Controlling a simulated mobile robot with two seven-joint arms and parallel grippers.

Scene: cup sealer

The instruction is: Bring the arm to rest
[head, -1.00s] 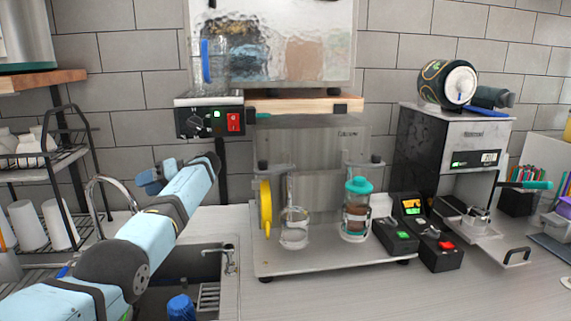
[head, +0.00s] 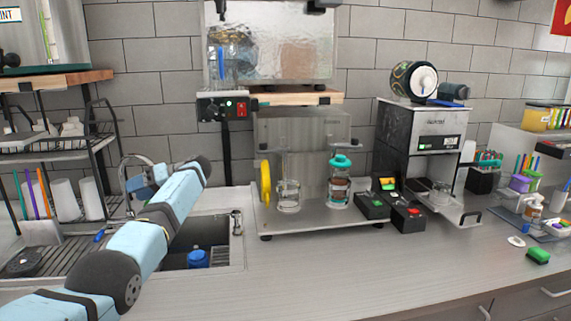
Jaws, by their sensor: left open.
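My left arm (head: 150,235) comes in from the lower left and reaches up over the sink's left side, bent at the elbow. Its light-blue end with my left gripper (head: 142,186) shows small behind the forearm, in front of the faucet. The fingers are mostly hidden there; the gripper is open and I see nothing held in it. My right gripper is not in view.
The sink (head: 215,252) with a blue item (head: 198,259) lies beside my arm. A dish rack (head: 75,225) stands left. The sealer stand (head: 315,222) holds a clear cup (head: 288,196) and a teal-lidded cup (head: 339,184). A coffee machine (head: 430,150) stands right.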

